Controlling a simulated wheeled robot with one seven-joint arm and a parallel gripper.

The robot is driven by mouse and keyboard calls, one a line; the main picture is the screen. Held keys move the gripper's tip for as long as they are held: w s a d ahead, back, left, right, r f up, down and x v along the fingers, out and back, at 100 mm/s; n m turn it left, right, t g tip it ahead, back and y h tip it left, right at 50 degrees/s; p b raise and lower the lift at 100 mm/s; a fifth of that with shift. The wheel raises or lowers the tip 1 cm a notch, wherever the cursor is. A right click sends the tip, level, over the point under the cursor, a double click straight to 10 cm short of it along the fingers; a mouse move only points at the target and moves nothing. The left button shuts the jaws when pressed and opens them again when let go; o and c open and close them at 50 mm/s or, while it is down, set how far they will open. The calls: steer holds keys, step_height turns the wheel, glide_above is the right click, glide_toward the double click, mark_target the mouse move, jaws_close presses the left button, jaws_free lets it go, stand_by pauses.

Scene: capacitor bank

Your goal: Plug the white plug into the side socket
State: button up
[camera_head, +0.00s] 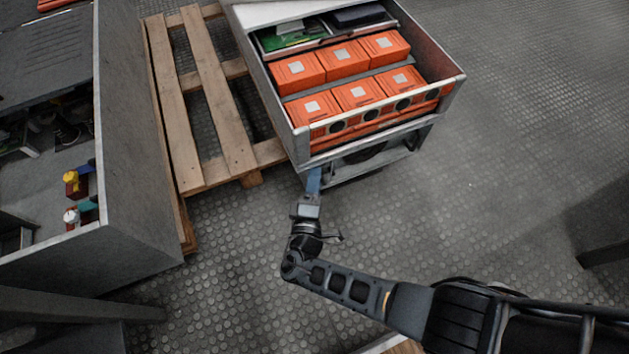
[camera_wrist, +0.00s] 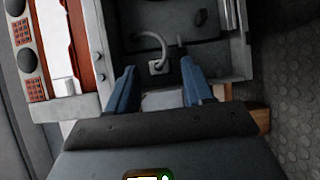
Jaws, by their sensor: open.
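My gripper (camera_head: 315,178) reaches the lower front left corner of the capacitor bank (camera_head: 455,87) in the head view. In the wrist view my gripper (camera_wrist: 159,68) is open, its two blue fingers spread apart. A small pale square piece with a grey looped cable, which looks like the white plug (camera_wrist: 156,67), shows between and beyond the fingertips. Its cable curves up and to the left. I see no clear gap or contact between it and the fingers. A whitish flat surface shows nearer, between the fingers; I cannot tell what it is. I cannot identify the side socket.
Orange capacitor blocks (camera_head: 358,92) fill the bank's open top, with a green circuit board (camera_head: 290,38) behind them. A wooden pallet (camera_head: 215,119) lies left of the bank. A grey cabinet (camera_head: 135,160) stands farther left. The floor (camera_head: 500,190) on the right is mostly clear.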

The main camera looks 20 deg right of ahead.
steer(key=shift+s, duration=0.1)
steer(key=s+a+f+m+g+y+p, duration=0.15)
steer(key=s+a+f+g, duration=0.25)
steer(key=s, duration=0.7)
steer(key=s+a+f+m+g+y+b, duration=0.1)
steer(key=s+a+f+m+g+y, duration=0.25)
steer(key=s, duration=0.75)
steer(key=s+a+r+m+g+y, duration=0.1)
steer(key=s+y, duration=0.1)
steer(key=s, duration=0.3)
steer(key=s+a+r+y, duration=0.1)
steer(key=s+r+y, duration=0.1)
steer(key=s, duration=0.3)
steer(key=s+d+r+m+t, duration=0.1)
steer(key=d+r+m+t, duration=0.3)
steer(key=r, duration=0.8)
steer(key=d+r+t, duration=0.1)
steer(key=d+r, duration=0.6)
steer(key=r, duration=0.5)
steer(key=s+d+r+m+t, duration=0.1)
steer(key=d+r+m+t, duration=0.3)
steer(key=r, duration=0.9)
step_height(320, 180, up, 34)
steer(key=d+n+p, duration=0.1)
steer(key=n+p, duration=0.1)
steer(key=p, duration=3.3)
steer(key=shift+d+g+y, duration=0.15)
steer(key=shift+g+y, duration=0.15)
steer(key=shift+g, duration=0.15)
